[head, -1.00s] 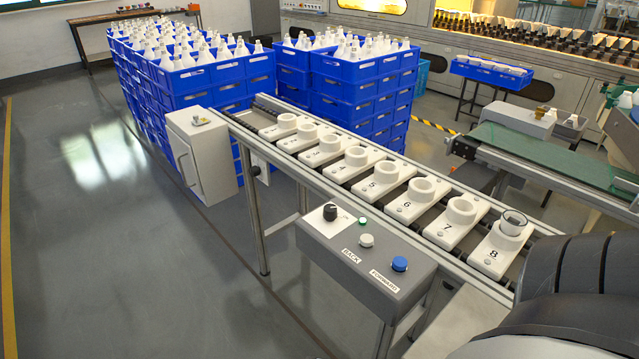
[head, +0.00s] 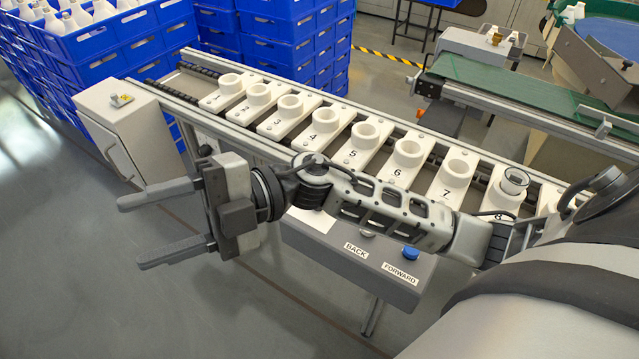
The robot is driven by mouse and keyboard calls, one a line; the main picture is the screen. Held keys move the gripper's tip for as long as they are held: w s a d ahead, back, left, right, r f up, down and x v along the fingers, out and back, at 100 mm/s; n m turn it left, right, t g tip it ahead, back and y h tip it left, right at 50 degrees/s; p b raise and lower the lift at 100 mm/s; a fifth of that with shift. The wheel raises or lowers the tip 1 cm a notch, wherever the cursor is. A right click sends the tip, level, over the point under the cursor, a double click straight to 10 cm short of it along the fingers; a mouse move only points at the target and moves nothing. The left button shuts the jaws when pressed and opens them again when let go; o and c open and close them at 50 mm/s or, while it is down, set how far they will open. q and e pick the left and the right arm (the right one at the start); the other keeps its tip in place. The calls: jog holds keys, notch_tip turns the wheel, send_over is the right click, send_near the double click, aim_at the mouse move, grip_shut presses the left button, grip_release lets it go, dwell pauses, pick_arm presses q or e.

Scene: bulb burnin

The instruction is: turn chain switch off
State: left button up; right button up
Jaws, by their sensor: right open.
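The grey control box (head: 312,241) hangs on the near side of the chain conveyor (head: 160,101). Its black rotary switch is hidden behind my right arm; only part of the switch's white plate (head: 314,219) shows. The blue FORWARD button (head: 410,253) is in sight, and the BACK button is mostly covered. My right gripper (head: 133,234) is open and empty, its two fingers pointing left, over the floor to the left of the control box. It touches nothing that I can see. My left gripper is out of view.
A grey cabinet (head: 128,131) stands at the conveyor's left end. Stacked blue crates (head: 130,50) stand behind. The floor at lower left is clear.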

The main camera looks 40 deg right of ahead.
jog(key=w+d+f+n+g+h+p, duration=0.1)
jog(key=w+d+f+n+h, duration=0.15)
jog(key=d+h, duration=0.4)
jog(key=w+d+f+n+g+h, duration=0.1)
jog(key=d+f+n+g+h, duration=0.15)
jog(key=d+h, duration=0.4)
jog(key=w+d+r+m+t+h, duration=0.1)
jog(key=w+d+m+h, duration=0.1)
jog(key=d+h, duration=0.3)
jog(key=w+d+r+m+t+h, duration=0.1)
jog(key=w+d+t+h, duration=0.1)
jog(key=d, duration=0.6)
jog(key=f, duration=0.5)
jog(key=f+p, duration=0.1)
jog(key=f, duration=0.9)
jog(key=shift+a+f+p, duration=0.25)
jog(key=shift+a+p, duration=0.05)
jog(key=c, duration=1)
